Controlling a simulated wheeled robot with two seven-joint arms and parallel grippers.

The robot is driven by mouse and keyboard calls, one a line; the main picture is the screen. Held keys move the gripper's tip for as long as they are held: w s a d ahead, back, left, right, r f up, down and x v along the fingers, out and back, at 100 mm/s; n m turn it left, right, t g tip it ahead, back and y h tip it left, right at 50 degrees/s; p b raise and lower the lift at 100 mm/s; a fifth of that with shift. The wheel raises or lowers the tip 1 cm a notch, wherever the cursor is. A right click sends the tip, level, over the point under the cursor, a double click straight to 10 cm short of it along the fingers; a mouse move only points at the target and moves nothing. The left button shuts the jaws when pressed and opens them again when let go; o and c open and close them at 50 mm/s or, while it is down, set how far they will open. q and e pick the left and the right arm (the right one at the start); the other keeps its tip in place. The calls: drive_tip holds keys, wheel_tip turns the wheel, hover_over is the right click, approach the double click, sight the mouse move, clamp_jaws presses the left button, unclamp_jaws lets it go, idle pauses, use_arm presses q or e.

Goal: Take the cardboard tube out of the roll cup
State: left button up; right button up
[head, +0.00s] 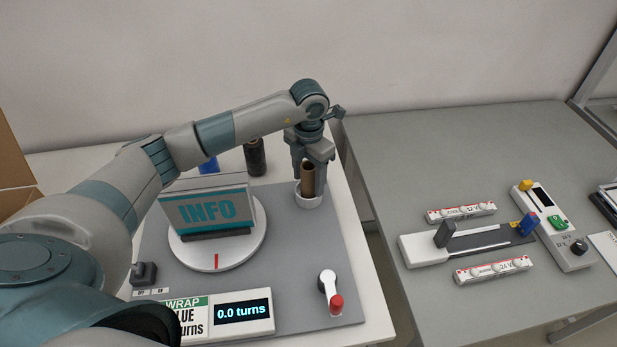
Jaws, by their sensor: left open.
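The brown cardboard tube (307,179) stands upright in the white roll cup (308,199) at the back right of the grey board. The cup hides the tube's lower end. My left gripper (311,172) points down over the cup, with its fingers at the upper part of the tube. The gripper is open; I cannot tell whether a finger touches the tube. My right gripper is not in view.
An INFO sign (210,211) stands on a white turntable (217,253) left of the cup. A dark roll (255,157) and a blue one (208,166) stand behind. A red-knobbed crank (331,293) and a turns display (241,312) are in front. A grey table (450,135) with devices is at right.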

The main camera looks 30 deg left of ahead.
use_arm(q)
drive_tip(key=shift+f, duration=0.35)
drive_tip(key=shift+c, duration=0.2)
drive_tip(key=c, duration=1.1)
drive_tip(key=shift+r, duration=0.15)
